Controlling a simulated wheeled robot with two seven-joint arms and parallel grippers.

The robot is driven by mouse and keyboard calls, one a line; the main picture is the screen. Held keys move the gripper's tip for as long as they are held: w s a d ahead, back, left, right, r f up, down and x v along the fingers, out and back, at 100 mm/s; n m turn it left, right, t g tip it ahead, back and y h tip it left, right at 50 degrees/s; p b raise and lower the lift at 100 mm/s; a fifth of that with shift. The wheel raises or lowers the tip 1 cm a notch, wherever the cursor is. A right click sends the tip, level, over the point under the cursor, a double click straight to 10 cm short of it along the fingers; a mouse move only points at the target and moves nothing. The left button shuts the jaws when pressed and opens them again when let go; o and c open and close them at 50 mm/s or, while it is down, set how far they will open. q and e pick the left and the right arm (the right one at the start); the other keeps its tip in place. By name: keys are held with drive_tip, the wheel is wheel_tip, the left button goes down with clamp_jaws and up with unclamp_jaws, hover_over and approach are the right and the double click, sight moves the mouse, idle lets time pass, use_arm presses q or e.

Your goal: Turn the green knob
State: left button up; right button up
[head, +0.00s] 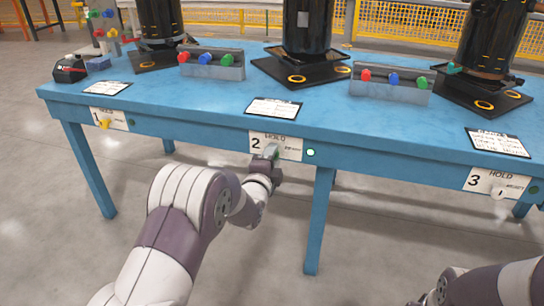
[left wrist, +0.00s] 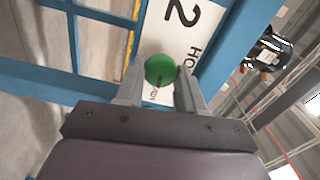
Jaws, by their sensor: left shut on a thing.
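The green knob (left wrist: 160,70) is on the white label plate marked 2 (left wrist: 178,32) on the front of the blue table. In the left wrist view it sits between the two fingers of my left gripper (left wrist: 160,88), which is shut on it. In the head view my left gripper (head: 270,158) is at plate 2 (head: 286,146), and the fingers and wrist hide most of the knob. My right arm comes in at the bottom right of the head view; its fingers are not visible.
A yellow knob (head: 104,123) is on plate 1 and a white knob (head: 498,192) is on plate 3. A small round light (head: 311,153) is right of plate 2. The blue table (head: 200,118) carries black compressors and grey boxes with coloured knobs. The floor in front is clear.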

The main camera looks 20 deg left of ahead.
use_arm(q)
drive_tip(key=shift+f+m, duration=0.1)
drive_tip(key=shift+m, duration=0.5)
drive_tip(key=o, duration=1)
drive_tip(key=s+p, duration=0.5)
drive_tip(key=s, duration=0.7)
drive_tip(key=shift+s+a, duration=0.2)
drive_tip(key=shift+s, duration=0.2)
